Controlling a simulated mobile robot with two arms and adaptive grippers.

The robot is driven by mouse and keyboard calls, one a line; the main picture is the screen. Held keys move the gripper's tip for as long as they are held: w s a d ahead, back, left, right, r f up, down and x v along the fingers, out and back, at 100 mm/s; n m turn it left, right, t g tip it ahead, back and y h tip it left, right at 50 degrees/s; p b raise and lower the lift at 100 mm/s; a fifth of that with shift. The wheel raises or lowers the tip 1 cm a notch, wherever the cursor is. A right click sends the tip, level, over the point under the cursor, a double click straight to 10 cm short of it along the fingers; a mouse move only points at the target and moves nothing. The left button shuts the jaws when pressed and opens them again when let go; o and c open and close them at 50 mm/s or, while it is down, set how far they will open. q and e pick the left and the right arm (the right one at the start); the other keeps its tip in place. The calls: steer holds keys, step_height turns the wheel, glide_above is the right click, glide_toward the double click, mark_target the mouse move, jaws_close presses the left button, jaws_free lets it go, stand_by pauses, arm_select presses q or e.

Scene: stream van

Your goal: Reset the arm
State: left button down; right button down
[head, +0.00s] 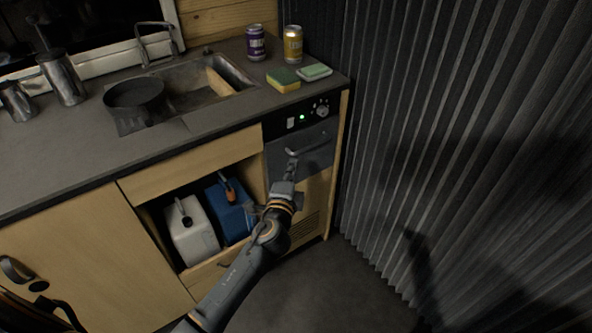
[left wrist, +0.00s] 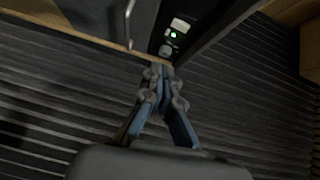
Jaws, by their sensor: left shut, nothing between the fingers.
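My left arm reaches up from the bottom of the head view to the dark-fronted appliance under the right end of the counter. My left gripper (head: 291,162) is shut and empty. Its fingertips appear just below the appliance's bar handle (head: 306,143); whether they touch it I cannot tell. In the left wrist view the closed fingers (left wrist: 161,72) meet at their tips, with nothing between them. Beyond them is the control panel (left wrist: 177,24) with a lit green light. The same panel shows in the head view (head: 302,117). My right gripper is not in view.
Purple and yellow cans (head: 293,44), a sponge (head: 283,80) and a soap dish stand on the counter beside the sink (head: 228,75). White (head: 190,232) and blue (head: 229,215) jugs sit in the open cabinet. A corrugated dark wall (head: 440,140) rises on the right. Floor below is clear.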

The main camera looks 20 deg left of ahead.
arm_select(q)
steer(key=shift+w+f, duration=0.1)
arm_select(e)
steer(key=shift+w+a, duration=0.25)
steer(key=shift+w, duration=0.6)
